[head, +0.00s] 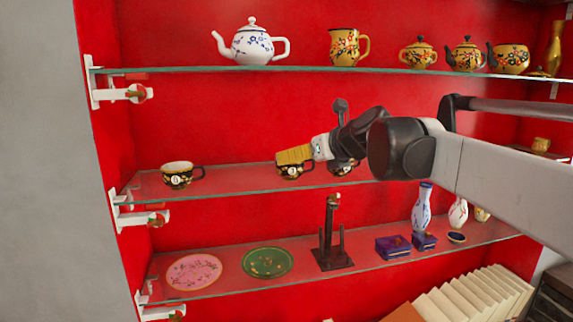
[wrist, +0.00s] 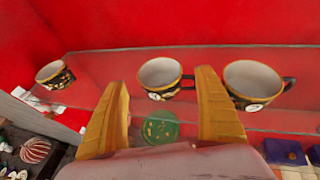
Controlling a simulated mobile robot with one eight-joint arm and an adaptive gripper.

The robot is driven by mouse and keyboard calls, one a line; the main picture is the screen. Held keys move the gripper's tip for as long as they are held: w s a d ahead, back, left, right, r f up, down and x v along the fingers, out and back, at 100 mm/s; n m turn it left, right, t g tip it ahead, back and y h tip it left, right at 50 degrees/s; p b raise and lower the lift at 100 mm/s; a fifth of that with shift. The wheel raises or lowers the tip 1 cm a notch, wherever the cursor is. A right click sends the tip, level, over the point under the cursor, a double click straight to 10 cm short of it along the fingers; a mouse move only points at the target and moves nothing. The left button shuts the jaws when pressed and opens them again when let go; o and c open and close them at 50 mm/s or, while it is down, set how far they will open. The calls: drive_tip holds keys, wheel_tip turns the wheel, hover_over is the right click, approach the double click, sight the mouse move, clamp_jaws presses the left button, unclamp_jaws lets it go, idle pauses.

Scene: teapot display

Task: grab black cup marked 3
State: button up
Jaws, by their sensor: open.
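Three black cups with gold decoration and white round labels stand upright on the middle glass shelf. The left cup (head: 178,179) stands apart and also shows in the wrist view (wrist: 57,79). The middle cup (head: 289,172) is partly behind my gripper (head: 294,155) in the head view. In the wrist view, the middle cup (wrist: 160,91) appears between my open yellow fingers (wrist: 163,92), around or just beyond their tips. The right cup (wrist: 251,102) is just right of the right finger; my arm mostly hides it in the head view. I cannot read the labels surely.
The glass shelf (head: 235,184) is clear between the left and middle cups. A white teapot (head: 252,46) and several gold pots stand on the shelf above. Below are a pink plate (head: 194,272), a green plate (head: 267,262), a dark stand (head: 331,240) and vases.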

drive_tip(key=p+x, duration=0.2)
drive_tip(key=x, duration=0.4)
drive_tip(key=shift+w+a+f, duration=0.1)
drive_tip(key=shift+w+f, duration=0.05)
drive_tip(key=shift+f, duration=0.1)
drive_tip(key=shift+s+r, duration=0.1)
drive_tip(key=shift+s, duration=0.2)
drive_tip(key=shift+c, duration=0.9)
drive_tip(key=c, duration=0.8)
